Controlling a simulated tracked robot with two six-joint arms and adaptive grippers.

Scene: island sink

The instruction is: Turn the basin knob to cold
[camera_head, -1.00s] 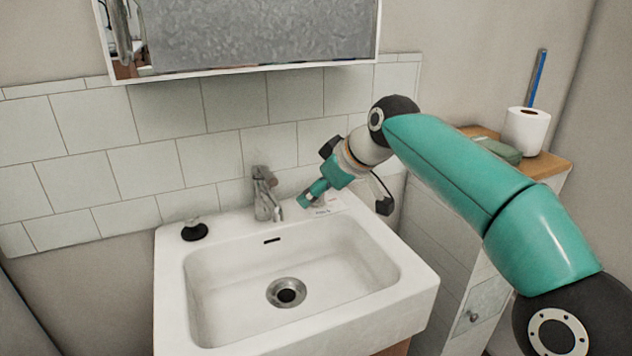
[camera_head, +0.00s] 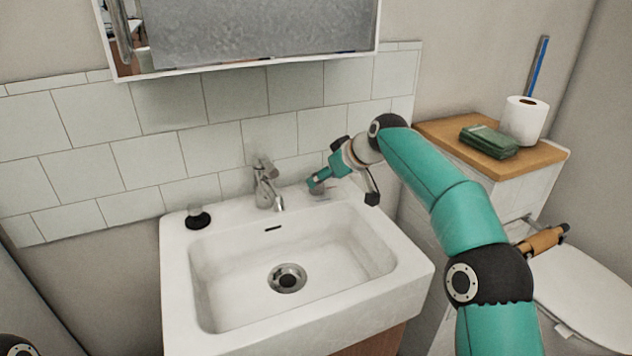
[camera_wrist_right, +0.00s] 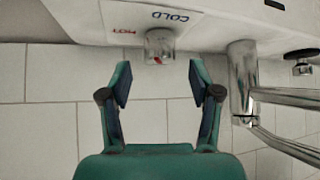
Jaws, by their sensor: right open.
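The basin knob (camera_wrist_right: 159,44) is a short metallic knob on the sink's back ledge, with a small red mark on its side. A blue COLD label (camera_wrist_right: 171,17) and a red HOT label (camera_wrist_right: 124,31) lie beside it. My right gripper (camera_wrist_right: 159,70) is open, its two fingers pointing at the knob with a gap visible on each side. It does not visibly grip the knob. In the head view my right gripper (camera_head: 316,184) is low over the ledge, right of the faucet (camera_head: 265,186), and largely hides the knob. My left gripper is out of view.
The white sink (camera_head: 207,306) has an empty basin. A black plug (camera_head: 197,218) sits at its left back corner. The tiled wall (camera_head: 150,160) is close behind. A toilet (camera_head: 585,300) and a wooden shelf (camera_head: 440,130) holding a paper roll (camera_head: 524,120) are at right.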

